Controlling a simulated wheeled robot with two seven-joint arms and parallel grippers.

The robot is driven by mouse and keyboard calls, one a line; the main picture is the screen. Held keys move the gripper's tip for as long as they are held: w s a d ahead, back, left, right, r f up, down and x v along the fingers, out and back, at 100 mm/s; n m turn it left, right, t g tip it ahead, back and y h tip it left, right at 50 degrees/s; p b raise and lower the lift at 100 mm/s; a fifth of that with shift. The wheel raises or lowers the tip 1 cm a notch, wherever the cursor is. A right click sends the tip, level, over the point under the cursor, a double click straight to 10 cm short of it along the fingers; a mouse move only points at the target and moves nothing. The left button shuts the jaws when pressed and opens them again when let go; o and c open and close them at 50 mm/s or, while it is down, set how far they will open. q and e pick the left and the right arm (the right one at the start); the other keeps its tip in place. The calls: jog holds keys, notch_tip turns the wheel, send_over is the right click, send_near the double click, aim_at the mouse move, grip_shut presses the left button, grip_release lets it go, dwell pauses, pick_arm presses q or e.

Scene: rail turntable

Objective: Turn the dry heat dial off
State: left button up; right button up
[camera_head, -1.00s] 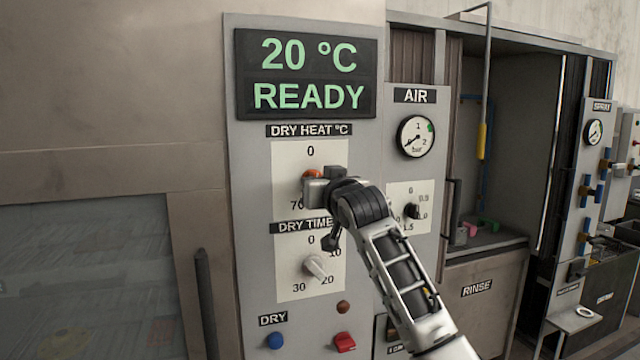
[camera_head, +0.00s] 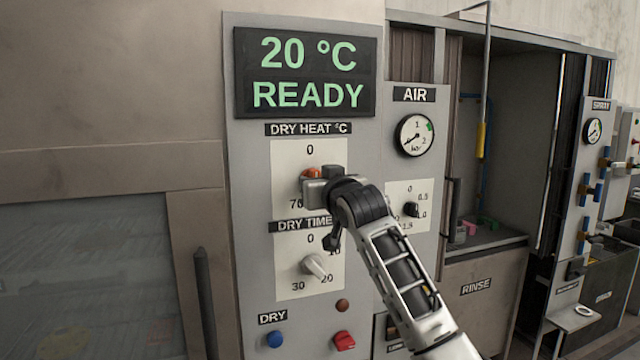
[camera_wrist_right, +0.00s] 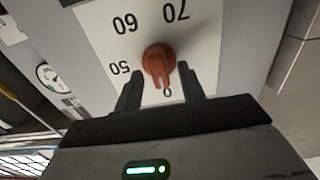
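The dry heat dial is an orange knob (camera_head: 311,173) on a white plate under the "DRY HEAT °C" label. My right gripper (camera_head: 316,182) is in front of it and covers part of the knob and scale in the head view. In the right wrist view, upside down, the knob (camera_wrist_right: 159,62) sits between the two dark fingers of the right gripper (camera_wrist_right: 160,72). The fingers are apart, with narrow gaps visible beside the knob. The knob's narrow end points toward the 0 mark. My left gripper is not in view.
The display (camera_head: 306,73) reads 20 °C READY. Below are the dry time dial (camera_head: 314,266), a blue button (camera_head: 275,339) and a red switch (camera_head: 344,340). An air gauge (camera_head: 415,135) and its small black knob (camera_head: 411,209) are to the right. A door handle (camera_head: 204,300) stands at left.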

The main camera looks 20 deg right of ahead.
jog(key=shift+s, duration=0.1)
pick_arm(q)
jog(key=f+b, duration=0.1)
jog(key=b, duration=0.2)
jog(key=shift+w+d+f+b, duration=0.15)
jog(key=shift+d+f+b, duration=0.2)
jog(key=shift+b, duration=0.05)
pick_arm(e)
jog(key=s, duration=1.5)
jog(key=shift+s+d, duration=0.25)
jog(key=shift+s, duration=0.1)
